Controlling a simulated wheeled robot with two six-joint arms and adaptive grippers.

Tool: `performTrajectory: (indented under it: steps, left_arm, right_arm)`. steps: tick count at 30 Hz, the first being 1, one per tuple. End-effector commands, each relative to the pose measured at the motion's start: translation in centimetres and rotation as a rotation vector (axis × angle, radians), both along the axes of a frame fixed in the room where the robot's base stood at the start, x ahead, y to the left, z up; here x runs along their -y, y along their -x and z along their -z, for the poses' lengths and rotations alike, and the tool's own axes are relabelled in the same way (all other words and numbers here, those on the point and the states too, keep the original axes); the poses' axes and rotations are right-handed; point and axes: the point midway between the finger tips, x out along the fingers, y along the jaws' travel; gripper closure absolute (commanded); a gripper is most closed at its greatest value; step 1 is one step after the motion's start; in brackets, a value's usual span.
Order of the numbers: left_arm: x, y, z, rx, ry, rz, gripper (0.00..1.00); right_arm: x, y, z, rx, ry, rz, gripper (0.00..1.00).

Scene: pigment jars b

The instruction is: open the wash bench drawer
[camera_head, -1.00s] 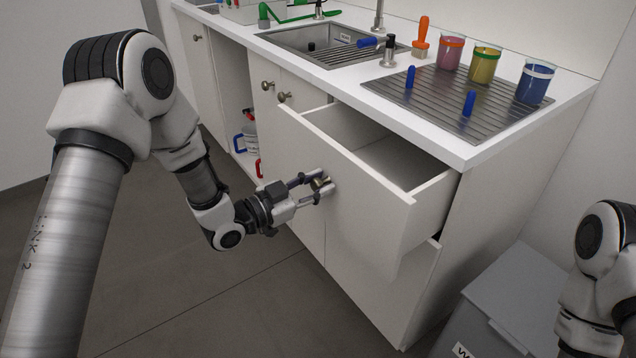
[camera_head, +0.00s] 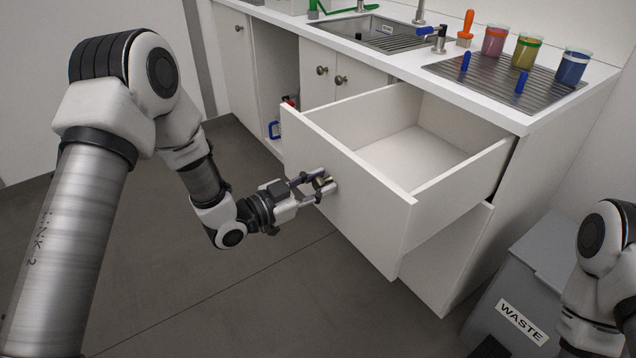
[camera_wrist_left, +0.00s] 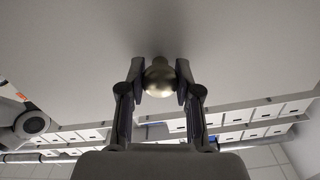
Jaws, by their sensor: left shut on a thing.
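The wash bench drawer (camera_head: 362,198) is white and stands well out from the bench (camera_head: 540,119). Its inside shows bare and empty in the head view. My left gripper (camera_head: 321,186) is at the middle of the drawer front, shut on the round brass-coloured knob (camera_head: 326,181). In the left wrist view the knob (camera_wrist_left: 159,78) sits between the two fingers (camera_wrist_left: 159,84), with the drawer front (camera_wrist_left: 230,45) filling the upper part. My right arm shows at the right edge of the head view, but its gripper is out of view.
A grey waste bin (camera_head: 522,290) stands on the floor right of the drawer. On the bench top are pink (camera_head: 494,41), yellow (camera_head: 525,52) and blue (camera_head: 572,67) jars, a drainer and a sink (camera_head: 385,35). Open floor lies left of the drawer.

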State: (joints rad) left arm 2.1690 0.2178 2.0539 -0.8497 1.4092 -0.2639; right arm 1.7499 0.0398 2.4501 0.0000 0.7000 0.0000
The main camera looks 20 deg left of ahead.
Motion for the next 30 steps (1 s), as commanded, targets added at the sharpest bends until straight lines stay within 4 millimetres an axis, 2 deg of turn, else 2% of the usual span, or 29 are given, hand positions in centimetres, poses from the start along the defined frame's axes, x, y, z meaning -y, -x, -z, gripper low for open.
performTrajectory:
  steps: [10, 11, 12, 13, 23, 26, 30]
  left_arm:
    - [0.0, -0.1, -0.2, 0.006, 0.001, -0.001, 1.0]
    - [0.0, -0.1, -0.2, 0.006, 0.001, -0.001, 0.6]
    - [0.0, -0.1, -0.2, 0.006, 0.001, -0.001, 0.46]
    - [0.0, -0.1, -0.2, 0.005, 0.0, -0.001, 0.41]
    - [-0.2, 0.1, -0.1, 0.002, 0.002, -0.001, 0.41]
    - [-0.9, 0.9, -0.1, 0.001, 0.002, -0.004, 0.41]
    - [-2.9, 3.3, -0.1, 0.0, 0.007, -0.008, 0.41]
  right_arm:
    - [0.0, 0.0, 0.0, 0.0, 0.0, 0.0, 0.6]
    - [0.0, 0.0, 0.0, 0.0, 0.0, 0.0, 0.6]
    - [0.0, 0.0, 0.0, 0.0, 0.0, 0.0, 0.6]
    - [0.0, 0.0, 0.0, 0.0, 0.0, 0.0, 0.6]
    - [0.0, 0.0, 0.0, 0.0, 0.0, 0.0, 0.6]
    - [0.0, 0.0, 0.0, 0.0, 0.0, 0.0, 0.6]
    - [0.0, 0.0, 0.0, 0.0, 0.0, 0.0, 0.6]
